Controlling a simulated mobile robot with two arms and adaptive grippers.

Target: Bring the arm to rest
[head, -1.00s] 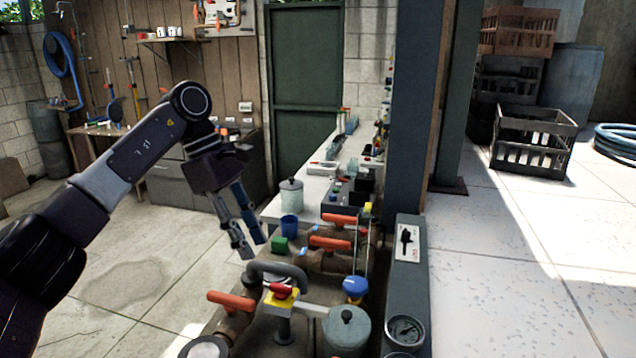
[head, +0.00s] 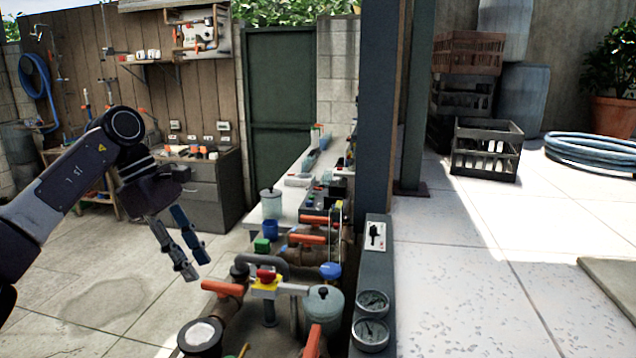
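My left arm comes in from the left, and its dark gripper (head: 194,265) hangs with its fingers pointing down and to the right. The two fingers are apart with nothing seen between them. My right arm and gripper are not in view.
Pipes with orange-handled valves, a red-and-yellow button (head: 266,279), a lidded pot (head: 323,308) and gauges (head: 371,303) crowd the bench. A dark post (head: 376,110) rises beside it. Crates (head: 486,150) and a coiled blue hose (head: 590,149) stand at right. Floor is clear at left.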

